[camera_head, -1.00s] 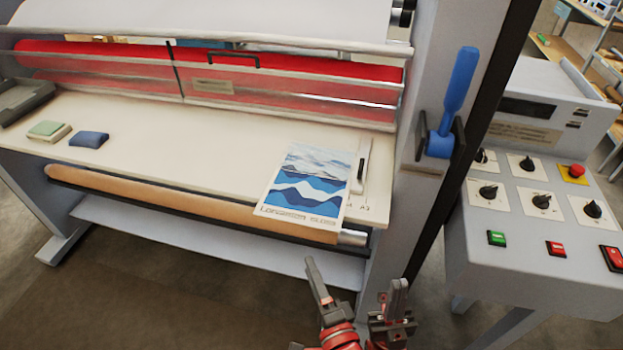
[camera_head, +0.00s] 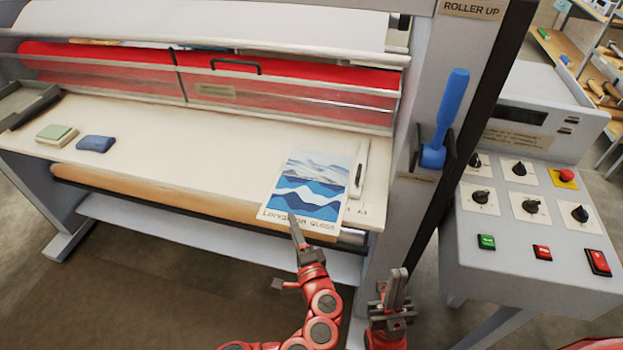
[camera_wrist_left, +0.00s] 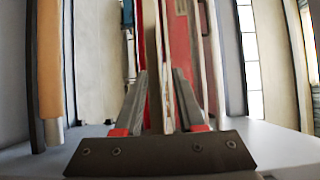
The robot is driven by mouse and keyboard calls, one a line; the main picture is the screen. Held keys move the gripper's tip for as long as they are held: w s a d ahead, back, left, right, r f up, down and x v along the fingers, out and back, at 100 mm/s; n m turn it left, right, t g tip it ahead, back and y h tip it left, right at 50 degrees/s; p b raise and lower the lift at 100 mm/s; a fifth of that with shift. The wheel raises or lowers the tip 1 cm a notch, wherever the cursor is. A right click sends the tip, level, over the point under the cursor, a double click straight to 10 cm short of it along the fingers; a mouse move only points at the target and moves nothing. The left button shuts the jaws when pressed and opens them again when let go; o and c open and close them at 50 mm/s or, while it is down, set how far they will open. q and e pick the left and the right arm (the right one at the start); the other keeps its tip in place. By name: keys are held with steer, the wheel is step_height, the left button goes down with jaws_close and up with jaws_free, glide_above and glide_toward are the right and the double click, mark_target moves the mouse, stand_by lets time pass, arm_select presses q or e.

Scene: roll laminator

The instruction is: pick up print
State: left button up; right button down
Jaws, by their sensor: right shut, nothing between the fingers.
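The print (camera_head: 306,188), a sheet with blue and white mountain waves and a line of text, lies on the laminator's cream table (camera_head: 205,160) near its right end. Its lower edge reaches the table's front edge. My left gripper (camera_head: 296,232) is at that edge, one fingertip overlapping the print's lower border in the head view. In the left wrist view the left fingers (camera_wrist_left: 160,100) stand apart, with thin edge-on strips between them; I cannot tell whether they touch the print. My right gripper (camera_head: 397,285) is shut and empty, lower right of the print.
A white-and-dark tool (camera_head: 358,175) lies just right of the print. A green-topped block (camera_head: 57,134) and a blue block (camera_head: 95,144) sit at the left. The brown roller (camera_head: 170,198) runs below the table front. A blue lever (camera_head: 448,115) and control panel (camera_head: 530,215) are at the right.

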arm_select(q)
steer(key=shift+p+x, duration=0.3)
steer(key=shift+x, duration=0.95)
jaws_close()
stand_by(0.5)
